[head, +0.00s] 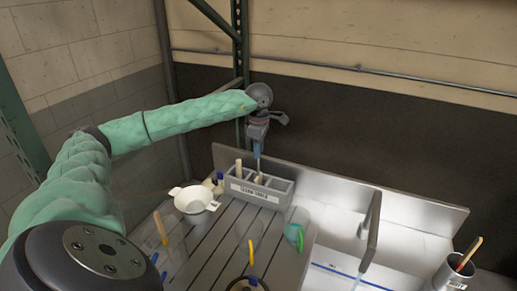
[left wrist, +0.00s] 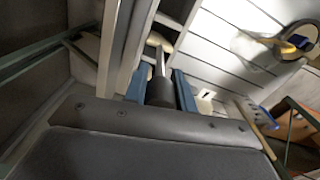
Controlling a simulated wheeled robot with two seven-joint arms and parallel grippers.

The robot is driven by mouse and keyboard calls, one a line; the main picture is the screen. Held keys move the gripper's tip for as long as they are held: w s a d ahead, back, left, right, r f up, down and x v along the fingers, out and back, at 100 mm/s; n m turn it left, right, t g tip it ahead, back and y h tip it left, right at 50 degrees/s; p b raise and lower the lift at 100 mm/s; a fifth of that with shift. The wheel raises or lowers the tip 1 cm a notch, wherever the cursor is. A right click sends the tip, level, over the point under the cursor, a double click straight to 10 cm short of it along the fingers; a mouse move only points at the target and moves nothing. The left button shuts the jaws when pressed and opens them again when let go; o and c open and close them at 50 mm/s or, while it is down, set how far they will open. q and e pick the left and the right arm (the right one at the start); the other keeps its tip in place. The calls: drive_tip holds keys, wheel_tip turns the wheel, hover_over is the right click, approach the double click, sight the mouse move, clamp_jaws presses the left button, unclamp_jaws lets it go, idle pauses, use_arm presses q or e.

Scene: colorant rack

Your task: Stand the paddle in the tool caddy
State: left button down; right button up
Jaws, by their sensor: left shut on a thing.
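The grey tool caddy (head: 281,198), with a white label on its front, stands at the back of the slatted worktop. My left gripper (head: 257,146) is above it, pointing down. In the left wrist view, the blue fingers of this gripper (left wrist: 159,82) are shut around the dark handle of a tool, which seems to be the paddle (left wrist: 160,93). Its thin metal shaft runs down to a pale end (left wrist: 157,43). In the head view its lower end reaches into the caddy; whether it touches the bottom is hidden. My right gripper is out of view.
A wooden handle (head: 238,168) stands in the caddy's left part. A white bowl (head: 194,200) stands left of it. Clear vessels with coloured handles stand in front. A sink with a tap (head: 372,225) and a metal cup of tools (head: 449,277) are right. A wall stands close behind.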

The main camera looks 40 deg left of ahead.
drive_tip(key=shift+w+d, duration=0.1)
use_arm(q)
drive_tip(key=c, duration=1.1)
unclamp_jaws()
drive_tip(key=shift+o, duration=0.2)
drive_tip(key=shift+r, duration=0.25)
wheel_tip(320, 180, up, 6)
drive_tip(key=shift+f+p, duration=0.1)
drive_tip(key=shift+p, duration=1)
drive_tip(key=shift+r, duration=0.75)
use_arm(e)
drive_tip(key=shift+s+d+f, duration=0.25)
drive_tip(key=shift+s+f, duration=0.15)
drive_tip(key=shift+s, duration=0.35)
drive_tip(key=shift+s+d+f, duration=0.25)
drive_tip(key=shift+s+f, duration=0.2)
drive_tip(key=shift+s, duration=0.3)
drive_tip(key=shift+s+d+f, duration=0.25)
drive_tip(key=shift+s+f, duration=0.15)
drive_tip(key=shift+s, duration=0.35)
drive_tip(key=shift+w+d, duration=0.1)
